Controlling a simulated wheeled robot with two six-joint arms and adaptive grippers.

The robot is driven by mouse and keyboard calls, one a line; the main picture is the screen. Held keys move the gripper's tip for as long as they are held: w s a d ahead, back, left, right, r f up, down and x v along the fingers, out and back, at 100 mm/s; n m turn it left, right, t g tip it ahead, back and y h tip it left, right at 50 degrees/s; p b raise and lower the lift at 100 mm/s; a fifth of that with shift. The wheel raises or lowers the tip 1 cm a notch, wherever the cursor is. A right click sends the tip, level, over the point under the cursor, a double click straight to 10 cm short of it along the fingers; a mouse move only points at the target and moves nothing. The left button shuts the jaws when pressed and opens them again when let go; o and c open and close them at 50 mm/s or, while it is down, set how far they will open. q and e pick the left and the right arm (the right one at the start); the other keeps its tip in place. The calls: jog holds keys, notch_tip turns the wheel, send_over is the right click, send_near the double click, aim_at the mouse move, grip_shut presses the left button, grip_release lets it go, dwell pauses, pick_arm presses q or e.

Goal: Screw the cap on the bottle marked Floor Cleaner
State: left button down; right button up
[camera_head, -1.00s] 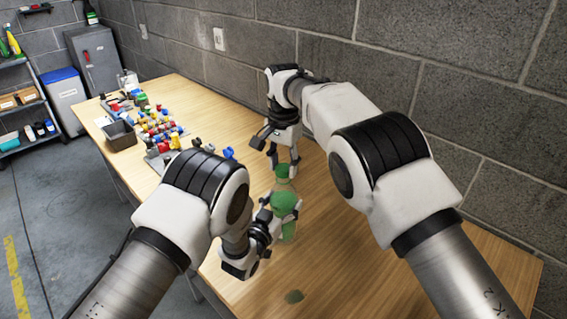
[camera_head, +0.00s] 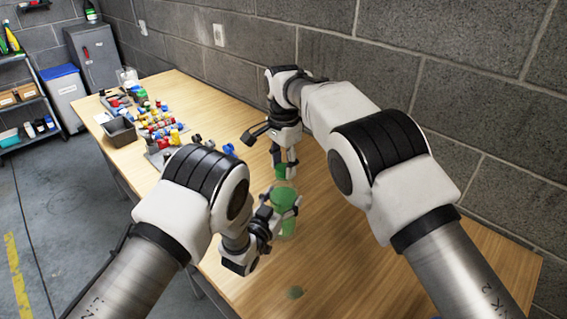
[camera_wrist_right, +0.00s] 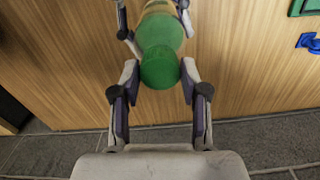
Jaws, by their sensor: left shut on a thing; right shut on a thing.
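The green bottle (camera_head: 284,199) stands above the table in my left gripper (camera_head: 272,219), which is shut around it. Its label cannot be read. My right gripper (camera_head: 284,166) points down from above and is shut on the green cap (camera_head: 281,172). In the head view the cap is just above the bottle's top. In the right wrist view the cap (camera_wrist_right: 160,68) sits between the two fingertips, with the bottle (camera_wrist_right: 160,28) directly behind it. The cap hides the bottle's mouth, so I cannot tell whether they touch.
A grey bin (camera_head: 121,132) and several small coloured parts (camera_head: 160,128) are at the left. A block wall (camera_head: 450,115) runs behind. The table's right part is clear.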

jog(key=m, duration=1.9)
jog(key=o, duration=0.7)
